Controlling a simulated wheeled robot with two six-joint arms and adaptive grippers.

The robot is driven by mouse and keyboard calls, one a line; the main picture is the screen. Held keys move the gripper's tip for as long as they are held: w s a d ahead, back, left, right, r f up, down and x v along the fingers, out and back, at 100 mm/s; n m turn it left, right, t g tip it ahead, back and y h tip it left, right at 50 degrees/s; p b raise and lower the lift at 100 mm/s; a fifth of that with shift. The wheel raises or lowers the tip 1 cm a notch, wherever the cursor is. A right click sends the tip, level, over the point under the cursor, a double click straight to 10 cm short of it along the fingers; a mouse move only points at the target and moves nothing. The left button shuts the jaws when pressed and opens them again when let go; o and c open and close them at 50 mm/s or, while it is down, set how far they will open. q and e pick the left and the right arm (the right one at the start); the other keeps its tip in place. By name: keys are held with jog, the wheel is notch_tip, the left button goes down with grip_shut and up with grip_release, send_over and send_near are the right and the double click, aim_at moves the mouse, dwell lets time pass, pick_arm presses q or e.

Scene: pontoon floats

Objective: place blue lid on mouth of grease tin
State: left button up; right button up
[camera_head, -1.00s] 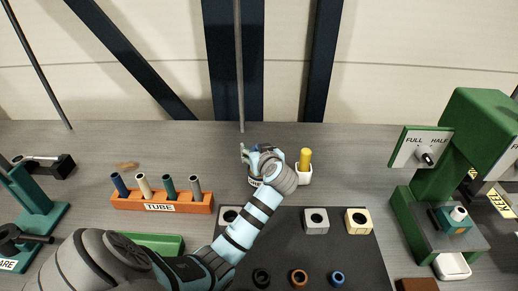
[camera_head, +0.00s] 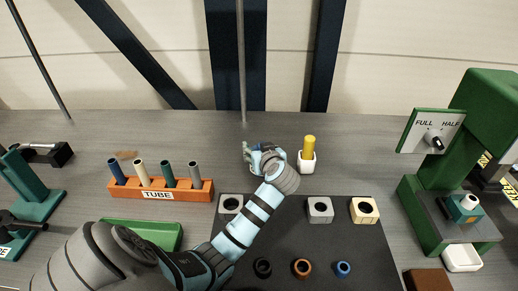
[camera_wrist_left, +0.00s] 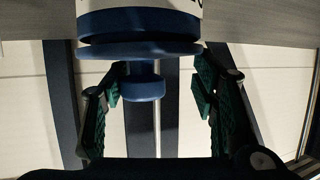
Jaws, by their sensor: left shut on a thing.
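My left gripper (camera_head: 262,154) is at the back middle of the bench in the head view, just left of a white cup. In the left wrist view, its green-padded fingers (camera_wrist_left: 158,100) stand on either side of the blue lid's knob (camera_wrist_left: 143,88). It is shut on the blue lid (camera_wrist_left: 140,46); the contact itself is not clear. The lid's disc lies against or very near the blue rim of the white grease tin (camera_wrist_left: 140,4), of which only an edge with part of some lettering shows. In the head view my gripper hides tin and lid. My right gripper is out of view.
A white cup (camera_head: 307,166) with a yellow cylinder stands close right of my gripper. An orange tube rack (camera_head: 190,190) and green tray (camera_head: 165,232) are left. A dark mat (camera_head: 330,240) holds blocks and rings. A green machine (camera_head: 470,160) stands right.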

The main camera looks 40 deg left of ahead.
pick_arm(q)
jog(key=shift+f, duration=0.2)
jog(key=o, duration=1.3)
jog(key=v, duration=1.2)
